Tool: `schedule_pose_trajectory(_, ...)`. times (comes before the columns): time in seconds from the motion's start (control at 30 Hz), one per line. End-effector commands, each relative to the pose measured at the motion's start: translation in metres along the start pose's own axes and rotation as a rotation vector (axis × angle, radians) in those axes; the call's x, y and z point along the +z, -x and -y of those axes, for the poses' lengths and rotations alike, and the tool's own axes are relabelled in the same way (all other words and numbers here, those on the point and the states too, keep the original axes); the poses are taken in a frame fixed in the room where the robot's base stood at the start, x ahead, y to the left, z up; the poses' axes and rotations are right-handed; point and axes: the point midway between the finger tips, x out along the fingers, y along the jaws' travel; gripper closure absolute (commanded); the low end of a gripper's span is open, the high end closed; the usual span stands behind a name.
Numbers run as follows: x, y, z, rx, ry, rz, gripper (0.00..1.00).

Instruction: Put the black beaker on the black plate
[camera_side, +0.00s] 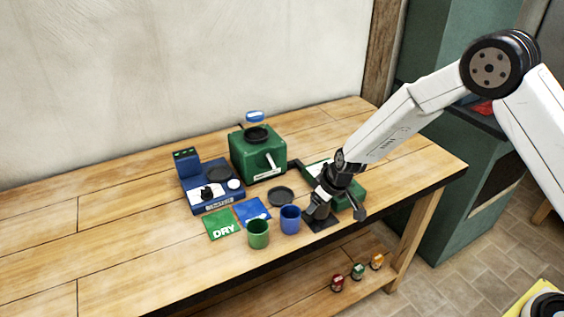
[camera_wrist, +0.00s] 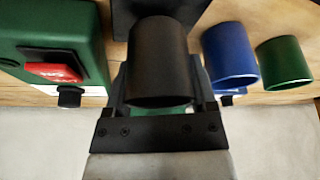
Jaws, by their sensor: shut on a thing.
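The black beaker (camera_wrist: 158,62) is between the fingers of my gripper (camera_wrist: 158,98) in the wrist view, and my gripper is shut on it. In the side view my gripper (camera_side: 318,209) is low at the table's front right, and the beaker cannot be told apart from the dark fingers. A flat black square plate (camera_side: 318,224) lies under my gripper; part of it shows behind the beaker in the wrist view (camera_wrist: 185,8). I cannot tell whether the beaker touches it. A round dark dish (camera_side: 281,196) lies behind and left of my gripper.
A blue beaker (camera_side: 290,220) stands close left of my gripper, with a green beaker (camera_side: 258,234) further left. Blue (camera_side: 250,212) and green (camera_side: 221,226) squares lie beyond. A blue scale (camera_side: 219,203) and green machine (camera_side: 258,158) stand behind.

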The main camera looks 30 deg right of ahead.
Motion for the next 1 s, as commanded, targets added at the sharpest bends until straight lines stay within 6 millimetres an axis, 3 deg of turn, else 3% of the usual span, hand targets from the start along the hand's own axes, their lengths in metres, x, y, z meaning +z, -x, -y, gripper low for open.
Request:
schedule_pose_trajectory(0.13,0.004,-0.011,0.0,0.002,0.0,-0.002,1.0)
schedule_pose_trajectory(0.6,0.006,-0.016,0.0,0.002,-0.001,-0.002,1.0)
schedule_pose_trajectory(0.63,0.006,-0.016,0.0,0.002,0.0,-0.001,0.21)
schedule_pose_trajectory(0.7,0.006,-0.015,0.0,0.002,0.0,-0.001,0.0)
schedule_pose_trajectory(1.0,0.006,-0.015,0.0,0.002,0.0,-0.001,0.0)
